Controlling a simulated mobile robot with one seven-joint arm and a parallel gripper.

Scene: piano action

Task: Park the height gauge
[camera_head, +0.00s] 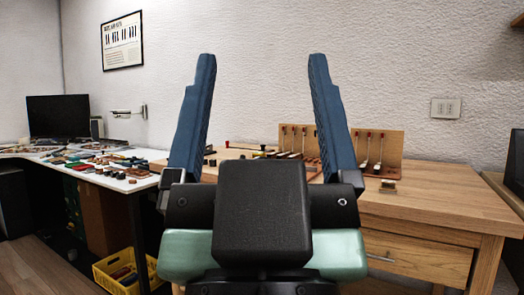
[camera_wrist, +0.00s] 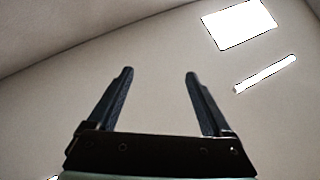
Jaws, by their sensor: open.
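My gripper (camera_head: 262,95) is raised in front of the head camera with its two blue fingers apart and nothing between them. In the wrist view my gripper (camera_wrist: 160,85) is also open and empty, pointing toward the ceiling. I cannot make out the height gauge for sure; small things on the wooden bench (camera_head: 440,205) are partly hidden behind my gripper.
A wooden rack (camera_head: 392,150) with red-tipped upright pieces stands at the back of the bench. A white table (camera_head: 110,178) at left is crowded with small parts. A yellow crate (camera_head: 104,272) sits on the floor. The bench's right front is clear.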

